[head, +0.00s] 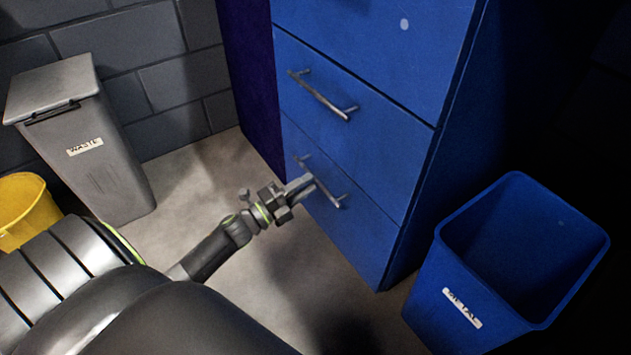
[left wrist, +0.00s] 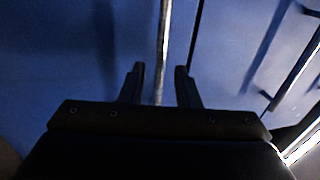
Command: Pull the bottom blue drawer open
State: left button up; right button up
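The bottom blue drawer (head: 340,238) is at the foot of the blue cabinet, and its front looks flush with the drawer above. Its metal bar handle (head: 328,186) runs slantwise across the upper part of the front. My left gripper (head: 309,184) is at the middle of this handle. In the left wrist view the handle bar (left wrist: 163,50) runs between the two spread fingers (left wrist: 160,85), with space visible on both sides. I cannot tell how deep the bar sits between them. My right gripper is in neither view.
Another blue drawer (head: 355,130) with its own bar handle (head: 322,97) is above. A blue bin labelled METAL (head: 445,290) stands right of the cabinet. A grey WASTE bin (head: 110,160) and a yellow bucket (head: 25,215) stand at left. Floor (head: 285,265) before the drawer is clear.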

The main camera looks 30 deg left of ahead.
aim_at(315, 177)
pick_arm(q)
jog(key=shift+b+x, duration=0.3)
jog(key=shift+x, duration=1.5)
grip_shut()
